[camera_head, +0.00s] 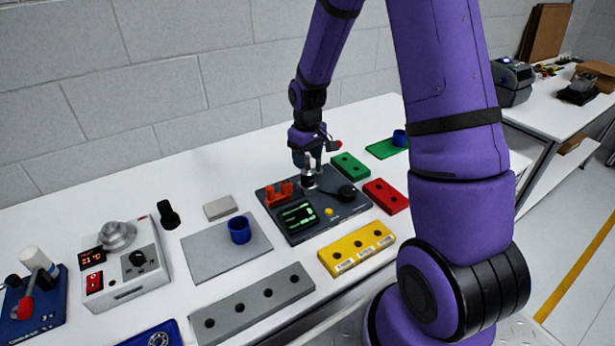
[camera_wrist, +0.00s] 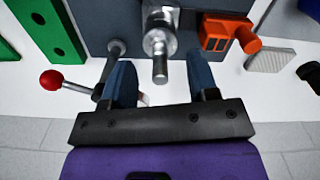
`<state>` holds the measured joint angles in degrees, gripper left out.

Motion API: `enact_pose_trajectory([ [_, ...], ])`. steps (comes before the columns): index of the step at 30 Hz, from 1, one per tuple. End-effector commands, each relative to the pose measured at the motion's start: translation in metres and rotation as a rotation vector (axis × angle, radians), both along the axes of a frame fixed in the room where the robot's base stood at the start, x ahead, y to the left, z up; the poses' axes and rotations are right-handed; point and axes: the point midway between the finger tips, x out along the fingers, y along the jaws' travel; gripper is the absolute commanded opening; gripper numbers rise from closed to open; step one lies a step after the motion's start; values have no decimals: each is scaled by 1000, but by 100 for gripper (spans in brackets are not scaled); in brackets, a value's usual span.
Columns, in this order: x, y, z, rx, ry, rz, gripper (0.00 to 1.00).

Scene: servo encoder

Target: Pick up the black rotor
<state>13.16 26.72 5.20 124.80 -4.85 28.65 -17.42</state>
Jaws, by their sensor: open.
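A small black part (camera_head: 168,215) with a rounded top and wider foot stands on the white table, left of the grey block; it looks like the rotor. It also shows partly at the right edge of the wrist view (camera_wrist: 310,76). My gripper (camera_head: 310,174) is well to its right, pointing down over the dark fixture (camera_head: 322,223). In the wrist view its two blue fingers (camera_wrist: 163,75) are apart. A silver shaft (camera_wrist: 159,45) shows between them in the picture, with no visible contact. I cannot tell its exact depth.
A grey block (camera_head: 220,208), a grey mat (camera_head: 208,264) with a blue cup (camera_head: 239,230), and a red-ball lever (camera_wrist: 51,80) are nearby. Open table lies behind the black part.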

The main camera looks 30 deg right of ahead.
Motion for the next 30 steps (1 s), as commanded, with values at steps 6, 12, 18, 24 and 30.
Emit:
enact_pose_trajectory([
  [6,0,0,-27,0,2,1,54],
  [12,0,0,-30,0,0,1,54],
  [18,0,0,-30,0,0,0,31],
  [24,1,0,-30,-1,-1,0,0],
  [30,1,0,-28,-1,-1,0,0],
])
